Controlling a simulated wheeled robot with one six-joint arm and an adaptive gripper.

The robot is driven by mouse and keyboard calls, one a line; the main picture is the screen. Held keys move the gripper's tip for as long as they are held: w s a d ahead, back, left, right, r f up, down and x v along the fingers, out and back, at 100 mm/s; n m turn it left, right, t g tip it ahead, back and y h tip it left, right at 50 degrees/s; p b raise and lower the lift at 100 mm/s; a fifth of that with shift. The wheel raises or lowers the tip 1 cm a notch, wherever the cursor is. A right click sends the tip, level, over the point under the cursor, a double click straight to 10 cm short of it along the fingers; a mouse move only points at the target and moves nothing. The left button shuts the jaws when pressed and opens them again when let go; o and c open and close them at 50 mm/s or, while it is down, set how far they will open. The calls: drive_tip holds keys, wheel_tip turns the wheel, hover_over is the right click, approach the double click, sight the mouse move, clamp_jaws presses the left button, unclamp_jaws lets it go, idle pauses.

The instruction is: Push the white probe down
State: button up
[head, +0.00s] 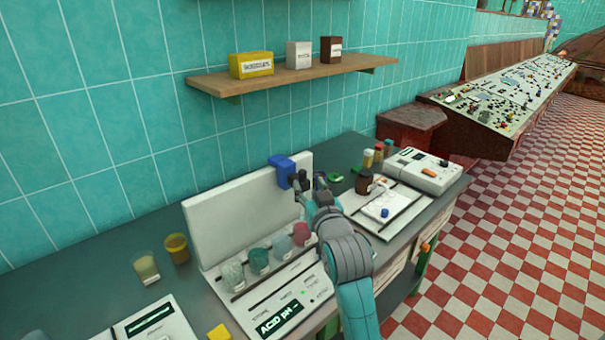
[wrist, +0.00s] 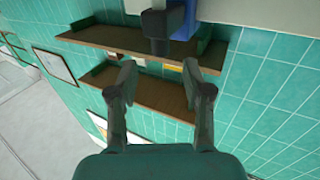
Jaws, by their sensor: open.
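A blue block (head: 283,168) is mounted near the upper right edge of an upright white panel (head: 235,210). In the wrist view, the blue block (wrist: 184,28) shows at the top, behind a dark grey block (wrist: 158,28). My gripper (head: 310,187) is beside the blue block, in front of the panel. In the wrist view, the two fingers of my gripper (wrist: 159,72) are spread, with nothing between them. The dark block lies just beyond the fingertips, with a gap. I cannot make out a white probe; it may be hidden by my arm or the blue block.
Several beakers, including a pale green one (head: 232,274), stand on the device's base below the panel. Two cups, one amber (head: 177,248), stand left. A brown jar (head: 364,182) and a white instrument (head: 425,172) are right. A wooden shelf (head: 290,78) hangs above.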

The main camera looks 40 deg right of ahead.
sight(304, 176)
drive_tip(key=x, duration=0.7)
clamp_jaws()
